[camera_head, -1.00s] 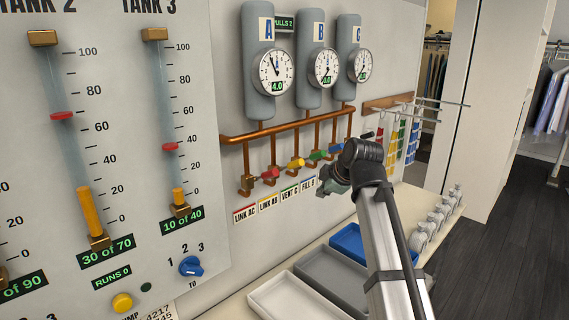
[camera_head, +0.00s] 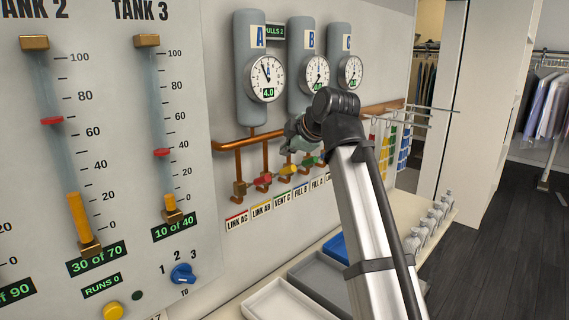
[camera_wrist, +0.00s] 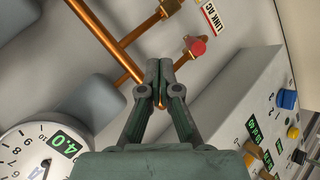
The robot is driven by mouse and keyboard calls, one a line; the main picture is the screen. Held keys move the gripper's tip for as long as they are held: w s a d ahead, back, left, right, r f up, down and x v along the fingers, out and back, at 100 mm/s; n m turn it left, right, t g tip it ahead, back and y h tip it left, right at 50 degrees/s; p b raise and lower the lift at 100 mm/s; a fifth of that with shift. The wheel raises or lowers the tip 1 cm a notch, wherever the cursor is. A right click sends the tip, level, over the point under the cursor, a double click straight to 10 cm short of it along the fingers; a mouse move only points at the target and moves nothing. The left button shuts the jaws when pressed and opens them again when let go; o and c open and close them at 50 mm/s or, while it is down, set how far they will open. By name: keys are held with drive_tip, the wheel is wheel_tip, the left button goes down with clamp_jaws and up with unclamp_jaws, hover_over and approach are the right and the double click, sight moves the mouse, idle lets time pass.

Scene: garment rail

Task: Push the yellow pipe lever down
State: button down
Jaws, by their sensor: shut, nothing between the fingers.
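The yellow pipe lever (camera_head: 288,169) sits on the row of copper valves below the gauges, between the red lever (camera_head: 263,179) and the green lever (camera_head: 309,162). My gripper (camera_head: 291,147) is just above the yellow lever in the head view, in front of the copper pipes; whether it touches anything there cannot be told. In the wrist view my gripper (camera_wrist: 158,78) has its fingertips together and empty, over a copper pipe. The red lever (camera_wrist: 196,46) shows beyond the fingers there. I cannot make out the yellow lever in the wrist view.
The copper manifold (camera_head: 230,146) runs under grey tanks with round gauges (camera_head: 265,79). Labels (camera_head: 237,222) are below the valves. The tank board (camera_head: 110,160) stands at left. Trays (camera_head: 318,278) lie on the shelf below. Hooks with coloured tags (camera_head: 391,147) are at right.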

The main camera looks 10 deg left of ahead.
sight(283, 172)
drive_tip(key=w+a+f+p, duration=0.1)
drive_tip(key=w+f+p, duration=0.4)
drive_tip(key=w+f, duration=0.3)
drive_tip(key=shift+w+a, duration=0.15)
drive_tip(key=shift+a, duration=0.15)
drive_tip(key=shift+f+b, duration=0.15)
drive_tip(key=shift+b, duration=0.3)
drive_tip(key=shift+d+f+y+b, duration=0.1)
drive_tip(key=shift+y+b, duration=0.2)
drive_tip(key=shift+b, duration=0.15)
